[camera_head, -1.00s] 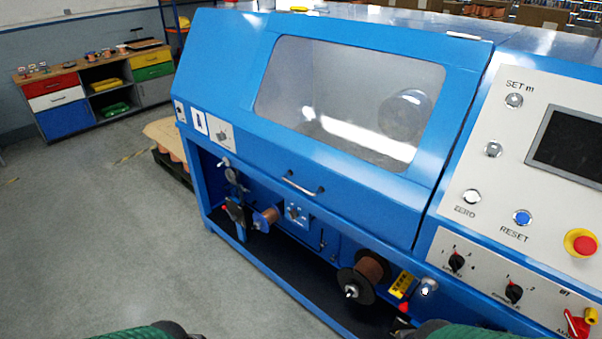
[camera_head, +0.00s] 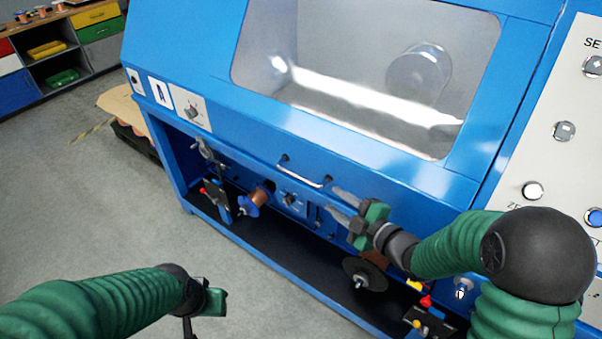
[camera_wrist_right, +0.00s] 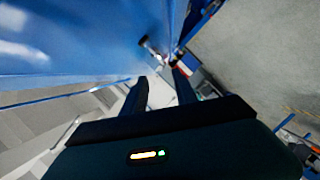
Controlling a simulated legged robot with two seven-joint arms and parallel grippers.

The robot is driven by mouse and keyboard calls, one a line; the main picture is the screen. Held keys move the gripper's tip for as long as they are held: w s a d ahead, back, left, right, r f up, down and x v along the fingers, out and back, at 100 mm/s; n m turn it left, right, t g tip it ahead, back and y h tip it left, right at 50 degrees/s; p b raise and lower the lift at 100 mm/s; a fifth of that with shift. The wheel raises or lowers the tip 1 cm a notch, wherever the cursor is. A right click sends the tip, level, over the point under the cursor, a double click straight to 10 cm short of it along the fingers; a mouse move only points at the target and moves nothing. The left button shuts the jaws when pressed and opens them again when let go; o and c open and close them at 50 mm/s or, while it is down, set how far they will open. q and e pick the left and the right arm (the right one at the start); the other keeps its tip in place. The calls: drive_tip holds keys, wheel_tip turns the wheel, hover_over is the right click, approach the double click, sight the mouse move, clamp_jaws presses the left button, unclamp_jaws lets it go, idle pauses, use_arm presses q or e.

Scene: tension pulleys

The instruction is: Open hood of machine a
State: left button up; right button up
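The blue machine's hood (camera_head: 330,135) with its clear window (camera_head: 365,75) is down. Its metal bar handle (camera_head: 305,175) sits on the lower front edge. My right gripper (camera_head: 333,200) is just right of and slightly below the handle in the head view, its two fingers apart and pointing left. Nothing shows between these fingers in the right wrist view (camera_wrist_right: 160,88), where I cannot make out the handle clearly. My left gripper (camera_head: 203,303) is low at the left, over the floor in the picture; its fingers are mostly hidden, so its opening is unclear.
The control panel (camera_head: 540,150) with buttons is at the right, partly behind my right arm. Below the hood are spools (camera_head: 365,272) and an open blue frame. A drawer cabinet (camera_head: 65,55) stands far left. The grey floor (camera_head: 90,205) at left is clear.

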sight(300, 176)
drive_tip(key=x, duration=1.4)
drive_tip(key=shift+a+f, duration=0.15)
drive_tip(key=shift+a, duration=0.4)
drive_tip(key=shift+w, duration=0.25)
drive_tip(key=shift+w+d+f, duration=0.15)
drive_tip(key=shift+d, duration=0.25)
drive_tip(key=shift+a, duration=0.35)
clamp_jaws()
drive_tip(key=shift+d+f, duration=0.1)
drive_tip(key=shift+d, duration=0.05)
